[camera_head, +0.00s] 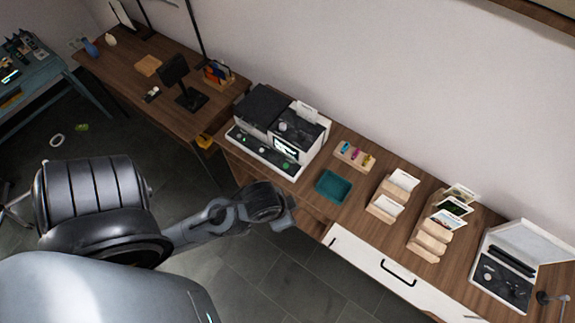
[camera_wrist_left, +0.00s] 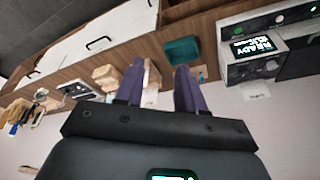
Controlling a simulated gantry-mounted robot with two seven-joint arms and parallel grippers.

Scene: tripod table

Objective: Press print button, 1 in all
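The printer (camera_head: 275,130) is a dark and silver machine on the wooden counter, with a lit display (camera_head: 286,147) and small round controls, some glowing green, along its front strip (camera_head: 262,153). In the left wrist view its display (camera_wrist_left: 258,46) reads READY, and a green-lit round button (camera_wrist_left: 311,9) shows near the top right edge. I cannot tell which control is the print button. My left gripper (camera_head: 290,212) is at the counter's front edge, below and apart from the printer. Its purple fingers (camera_wrist_left: 160,72) are spread and empty. My right gripper is out of view.
A teal tray (camera_head: 333,187) lies on the counter right of the printer. Beyond it stand wooden holders (camera_head: 386,208) with cards, and an open-lidded machine (camera_head: 505,265) at the far right. A second desk (camera_head: 125,75) with a monitor stands left. Drawers (camera_head: 390,270) line the counter's front.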

